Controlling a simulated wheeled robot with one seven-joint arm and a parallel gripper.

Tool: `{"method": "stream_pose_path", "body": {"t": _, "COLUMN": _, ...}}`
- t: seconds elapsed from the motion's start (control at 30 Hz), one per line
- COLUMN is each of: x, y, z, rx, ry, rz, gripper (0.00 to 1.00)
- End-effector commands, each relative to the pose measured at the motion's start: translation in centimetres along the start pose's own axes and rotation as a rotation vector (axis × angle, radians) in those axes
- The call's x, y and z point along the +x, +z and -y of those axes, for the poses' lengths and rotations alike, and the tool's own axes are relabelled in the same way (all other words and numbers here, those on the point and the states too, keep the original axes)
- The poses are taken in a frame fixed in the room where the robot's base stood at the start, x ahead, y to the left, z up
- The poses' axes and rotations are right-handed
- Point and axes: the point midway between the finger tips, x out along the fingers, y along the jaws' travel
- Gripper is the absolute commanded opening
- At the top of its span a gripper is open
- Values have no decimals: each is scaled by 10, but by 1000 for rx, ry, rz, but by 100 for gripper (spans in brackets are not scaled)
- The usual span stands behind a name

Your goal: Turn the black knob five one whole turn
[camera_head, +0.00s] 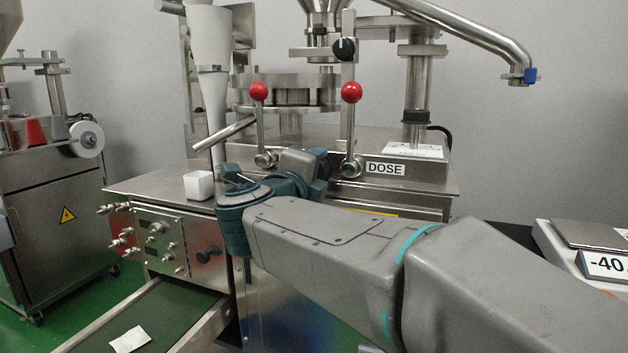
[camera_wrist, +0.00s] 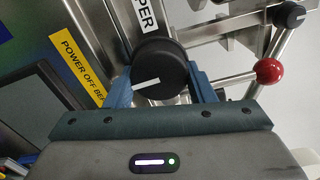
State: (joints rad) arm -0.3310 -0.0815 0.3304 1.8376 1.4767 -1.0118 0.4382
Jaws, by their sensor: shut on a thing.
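A round black knob (camera_wrist: 162,66) with a white pointer line sits between the two blue fingers of my gripper (camera_wrist: 162,84) in the wrist view. The fingers press on it from both sides, so my gripper is shut on it. The white line points left and slightly down in that view. A white label (camera_wrist: 138,18) ending in "PER" is next to the knob. In the head view my gripper (camera_head: 318,166) is at the machine's front, and my arm hides the held knob. I cannot read the number five on any knob.
Levers with red balls (camera_head: 351,92) (camera_head: 259,91) rise close by; one ball shows in the wrist view (camera_wrist: 269,71). Another black knob (camera_head: 344,48) sits above. A DOSE label (camera_head: 385,169) is on the machine. A white cup (camera_head: 198,185) stands left; a scale (camera_head: 590,236) is right.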

Motion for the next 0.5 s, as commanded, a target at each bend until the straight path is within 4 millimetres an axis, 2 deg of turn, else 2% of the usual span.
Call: {"method": "stream_pose_path", "body": {"t": 0.5, "x": 0, "y": 0, "z": -1, "rx": 49, "ry": 2, "rz": -1, "gripper": 26}}
